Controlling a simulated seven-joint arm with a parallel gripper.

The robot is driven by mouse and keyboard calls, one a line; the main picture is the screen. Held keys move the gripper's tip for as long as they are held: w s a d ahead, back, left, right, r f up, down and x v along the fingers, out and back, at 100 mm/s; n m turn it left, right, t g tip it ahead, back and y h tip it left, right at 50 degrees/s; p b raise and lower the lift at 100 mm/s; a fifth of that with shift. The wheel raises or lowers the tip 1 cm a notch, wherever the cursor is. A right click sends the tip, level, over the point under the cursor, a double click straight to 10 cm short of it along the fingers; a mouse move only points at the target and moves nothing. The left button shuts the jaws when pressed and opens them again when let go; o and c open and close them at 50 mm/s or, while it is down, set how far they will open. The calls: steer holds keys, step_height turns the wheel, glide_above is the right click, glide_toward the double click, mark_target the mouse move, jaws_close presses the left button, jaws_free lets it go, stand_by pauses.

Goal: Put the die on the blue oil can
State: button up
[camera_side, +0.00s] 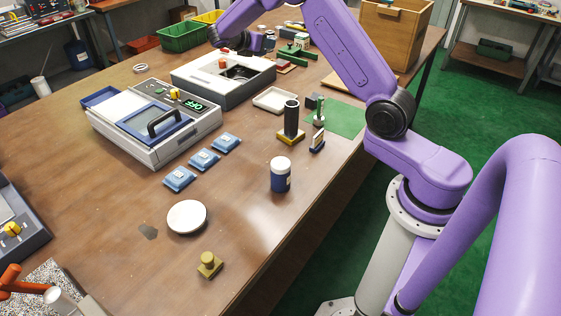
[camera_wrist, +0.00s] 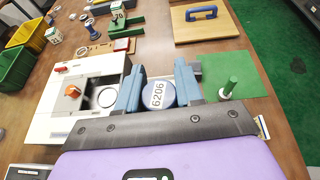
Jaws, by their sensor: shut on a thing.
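My gripper (camera_wrist: 159,90) has its two blue fingers shut on a round blue-rimmed thing (camera_wrist: 158,96) with a pale top marked 6206. In the side view my gripper is at the far side of the table, partly hidden by my arm, and what it holds is not clear. A small white cube with dark marks (camera_wrist: 54,35), which may be the die, lies at the upper left of the wrist view, apart from the fingers. A blue can with a white top (camera_side: 280,176) stands upright near the table's right edge. I cannot tell whether it is the oil can.
A white machine (camera_side: 200,84) with an orange knob stands near my gripper. A green mat (camera_side: 347,122) with a green post, a dark cylinder (camera_side: 291,115), blue blocks (camera_side: 204,159) and a white disc (camera_side: 187,217) are on the table. The front middle has free room.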

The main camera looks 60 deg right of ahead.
steer(key=shift+s+d+r, duration=0.1)
steer(key=shift+s+r, duration=0.05)
steer(key=shift+r, duration=0.65)
steer(key=s+d+f+m+g+y, duration=0.25)
steer(key=s+m+g, duration=0.35)
steer(key=s, duration=0.5)
steer(key=s+d+f+m+g+y, duration=0.25)
steer(key=s+m+g, duration=0.35)
steer(key=s, duration=0.4)
steer(key=s+a+m+g+y, duration=0.1)
steer(key=s+a+m+y, duration=0.95)
steer(key=s+y, duration=0.3)
steer(key=a+r+m+t+y, duration=0.2)
steer(key=a+m+t+y, duration=0.1)
steer(key=a+m+t, duration=0.65)
steer(key=a+r+m+t+y, duration=0.3)
steer(key=a+m+t, duration=0.5)
steer(key=m+t, duration=0.25)
steer(key=g, duration=0.1)
glide_above(274, 165)
steer(key=shift+y, duration=0.25)
step_height(274, 165, down, 16)
steer(key=shift+w+r, duration=0.1)
steer(key=shift+r, duration=0.15)
steer(key=shift+f, duration=1.4)
